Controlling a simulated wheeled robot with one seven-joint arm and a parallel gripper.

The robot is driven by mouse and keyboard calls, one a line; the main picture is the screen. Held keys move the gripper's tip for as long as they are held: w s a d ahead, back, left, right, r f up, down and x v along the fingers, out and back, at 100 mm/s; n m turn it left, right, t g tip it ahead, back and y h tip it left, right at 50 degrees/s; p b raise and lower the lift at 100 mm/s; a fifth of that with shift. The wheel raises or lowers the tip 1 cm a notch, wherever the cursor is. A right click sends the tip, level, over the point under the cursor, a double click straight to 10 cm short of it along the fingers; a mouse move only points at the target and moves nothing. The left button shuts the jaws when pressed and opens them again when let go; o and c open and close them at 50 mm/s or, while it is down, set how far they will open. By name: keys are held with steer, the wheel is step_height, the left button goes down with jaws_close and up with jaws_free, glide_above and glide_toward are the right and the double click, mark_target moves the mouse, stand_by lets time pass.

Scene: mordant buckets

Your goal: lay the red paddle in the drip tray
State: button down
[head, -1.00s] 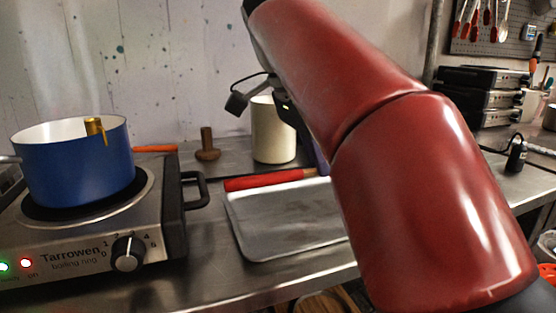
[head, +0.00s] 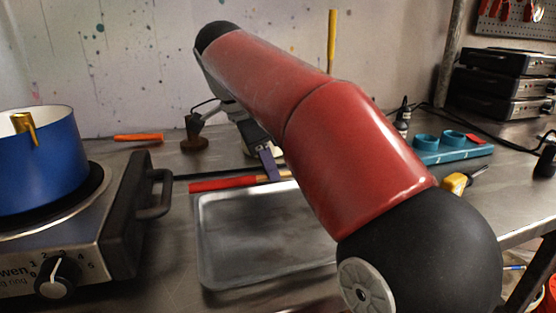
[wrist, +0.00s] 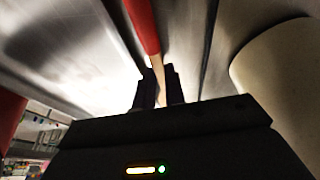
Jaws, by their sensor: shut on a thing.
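The red paddle (head: 222,184) lies sideways along the far edge of the drip tray (head: 204,262). It has a red part and a bare wood part. My gripper (head: 268,166) is at the wood part, partly hidden by my arm. In the wrist view, my gripper (wrist: 161,88) is shut on the wood of the paddle (wrist: 143,24), close to the red part. The shallow grey metal tray looks empty where it shows; my arm hides its right side. I cannot tell whether the paddle touches the tray rim.
A boiling ring (head: 105,225) with a blue pot (head: 42,165) stands left of the tray. A cream pot (wrist: 285,75) is close to my gripper. A blue holder (head: 455,152) is at right.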

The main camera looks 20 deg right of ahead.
steer(key=shift+w+f, duration=0.1)
steer(key=shift+f, duration=0.2)
steer(key=c, duration=1.5)
jaws_free()
steer(key=shift+o, duration=0.2)
